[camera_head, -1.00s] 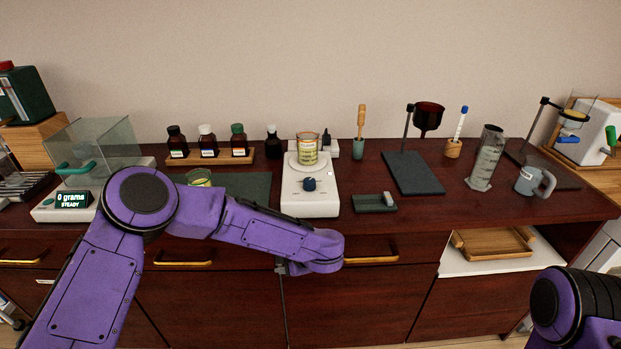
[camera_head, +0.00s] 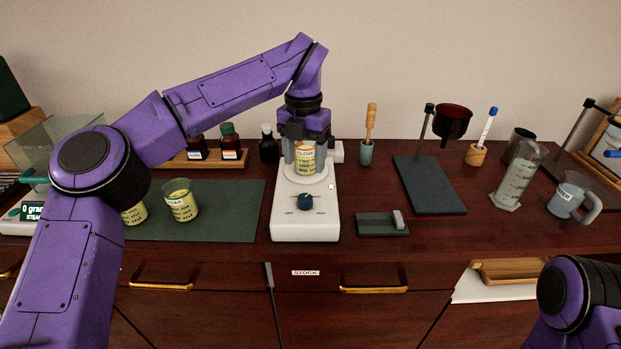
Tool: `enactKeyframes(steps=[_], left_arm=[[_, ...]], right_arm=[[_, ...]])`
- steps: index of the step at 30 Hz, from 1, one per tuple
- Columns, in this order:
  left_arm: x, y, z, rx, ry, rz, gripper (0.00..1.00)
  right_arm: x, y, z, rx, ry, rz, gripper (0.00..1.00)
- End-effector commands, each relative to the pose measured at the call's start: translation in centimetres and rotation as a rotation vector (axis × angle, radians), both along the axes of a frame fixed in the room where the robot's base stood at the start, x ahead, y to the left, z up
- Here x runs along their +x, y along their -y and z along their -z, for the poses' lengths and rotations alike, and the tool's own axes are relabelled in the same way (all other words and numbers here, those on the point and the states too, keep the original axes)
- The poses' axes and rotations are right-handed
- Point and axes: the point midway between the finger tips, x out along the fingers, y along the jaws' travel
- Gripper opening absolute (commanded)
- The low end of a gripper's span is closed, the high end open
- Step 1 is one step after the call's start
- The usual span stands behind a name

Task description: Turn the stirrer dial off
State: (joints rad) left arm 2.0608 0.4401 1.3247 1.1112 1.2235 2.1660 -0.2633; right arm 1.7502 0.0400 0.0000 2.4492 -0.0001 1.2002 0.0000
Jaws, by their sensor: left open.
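The white stirrer (camera_head: 305,228) stands on the dark wooden bench, near the middle. A beaker with a yellow label (camera_head: 306,160) stands on the stirrer's round plate behind the dial. My left gripper (camera_head: 305,158) points down from above at the beaker, with its fingers open at the beaker's two sides; I cannot tell whether they touch it. The gripper is behind the dial and apart from it. Only part of my right arm shows, at the lower right; its gripper is out of view.
Two labelled beakers stand on the dark green mat (camera_head: 232,218) at left. A dark tray (camera_head: 380,226) is right of the stirrer. Bottles on a rack (camera_head: 180,162) and a black bottle (camera_head: 269,146) stand behind. A stand with a dark funnel (camera_head: 453,122) is at right.

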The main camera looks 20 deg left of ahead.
Motion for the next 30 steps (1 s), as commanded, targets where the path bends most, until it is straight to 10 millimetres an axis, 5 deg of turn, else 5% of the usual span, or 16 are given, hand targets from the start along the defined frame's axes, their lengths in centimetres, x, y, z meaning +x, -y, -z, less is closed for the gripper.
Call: enactKeyframes(steps=[5, 18, 28, 30], left_arm=[[-0.1, -0.2, 1.5, -0.001, -0.004, -0.003, 0.64], [-0.3, -0.6, 9.8, 0.0, -0.003, -0.01, 0.64], [-0.2, -0.3, 10.6, 0.0, 0.001, -0.007, 0.64], [-0.2, -0.3, 10.5, 0.0, 0.0, -0.007, 0.42]], right_arm=[[0.0, 0.0, -0.1, 0.0, -0.001, 0.0, 0.43], [0.0, 0.0, -1.2, 0.001, -0.001, 0.0, 0.43], [0.0, 0.0, -1.2, 0.0, -0.001, 0.0, 0.43], [0.0, 0.0, -1.2, 0.0, -0.001, 0.0, 0.43]])
